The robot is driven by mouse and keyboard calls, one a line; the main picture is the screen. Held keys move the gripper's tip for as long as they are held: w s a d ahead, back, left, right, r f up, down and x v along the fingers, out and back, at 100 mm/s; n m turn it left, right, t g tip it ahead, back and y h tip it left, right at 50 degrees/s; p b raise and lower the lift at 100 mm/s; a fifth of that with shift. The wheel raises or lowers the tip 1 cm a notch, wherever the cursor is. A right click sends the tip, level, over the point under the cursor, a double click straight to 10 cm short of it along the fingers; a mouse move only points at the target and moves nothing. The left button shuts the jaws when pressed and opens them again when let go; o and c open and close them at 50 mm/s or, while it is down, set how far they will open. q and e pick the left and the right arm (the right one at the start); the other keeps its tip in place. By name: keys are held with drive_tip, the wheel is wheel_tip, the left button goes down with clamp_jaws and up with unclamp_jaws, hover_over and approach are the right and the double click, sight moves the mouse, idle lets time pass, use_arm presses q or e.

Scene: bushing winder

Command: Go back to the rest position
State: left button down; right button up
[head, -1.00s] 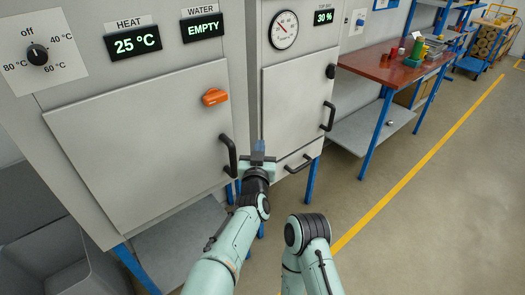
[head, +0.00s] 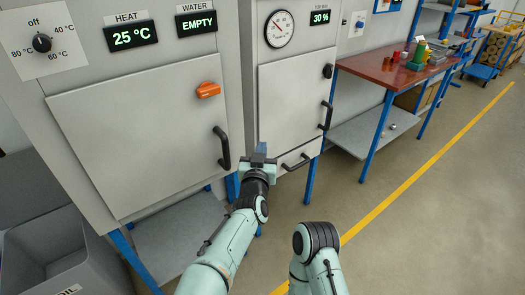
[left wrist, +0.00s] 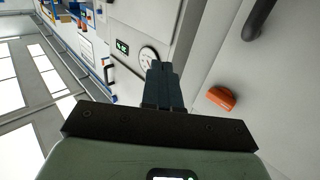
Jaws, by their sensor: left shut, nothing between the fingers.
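My left gripper (head: 261,150) is in the lower middle of the head view, in front of the gap between the two grey cabinets. Its fingers are together and empty, and they also show in the left wrist view (left wrist: 163,80). It is apart from the black handle (head: 222,148) of the left cabinet door (head: 140,130). My right arm (head: 318,250) shows at the bottom of the head view, folded, and its gripper is out of sight.
The orange knob (head: 208,90) sits on the left cabinet. The right cabinet has a shut door (head: 292,105) and a lower drawer handle (head: 297,162). A grey bin (head: 60,250) stands at lower left. A red-topped workbench (head: 385,72) is at right. The floor (head: 440,200) at right is clear.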

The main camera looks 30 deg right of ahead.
use_arm(q)
drive_tip(key=w+a+f+n+g+y+p, duration=0.1)
drive_tip(key=w+a+f+y, duration=0.1)
drive_tip(key=a+f, duration=0.65)
drive_tip(key=w+a+f+n+g+y, duration=0.1)
drive_tip(key=w+a+f+y, duration=0.3)
drive_tip(key=f, duration=0.7)
drive_tip(key=s+a+f+n+g+y+p, duration=0.15)
drive_tip(key=s+a+f, duration=0.25)
drive_tip(key=a+f, duration=0.5)
drive_tip(key=s+a+f+n+g, duration=0.2)
drive_tip(key=s+a+f+g, duration=0.15)
drive_tip(key=a+f, duration=0.5)
drive_tip(key=s+a+f+n+g+p, duration=0.1)
drive_tip(key=s+a+f+n+g, duration=0.1)
drive_tip(key=s+a+f, duration=0.55)
drive_tip(key=s+a+f+n+g+p, duration=0.1)
drive_tip(key=s+a+n+g, duration=0.1)
drive_tip(key=s, duration=1.2)
drive_tip(key=s+a+f+n+g+p, duration=0.1)
drive_tip(key=s+a+g, duration=0.3)
drive_tip(key=s, duration=1)
drive_tip(key=shift+a+n, duration=0.65)
drive_tip(key=shift+a, duration=0.15)
use_arm(e)
wheel_tip(320, 180, up, 6)
drive_tip(key=w, duration=0.2)
drive_tip(key=shift+w, duration=0.2)
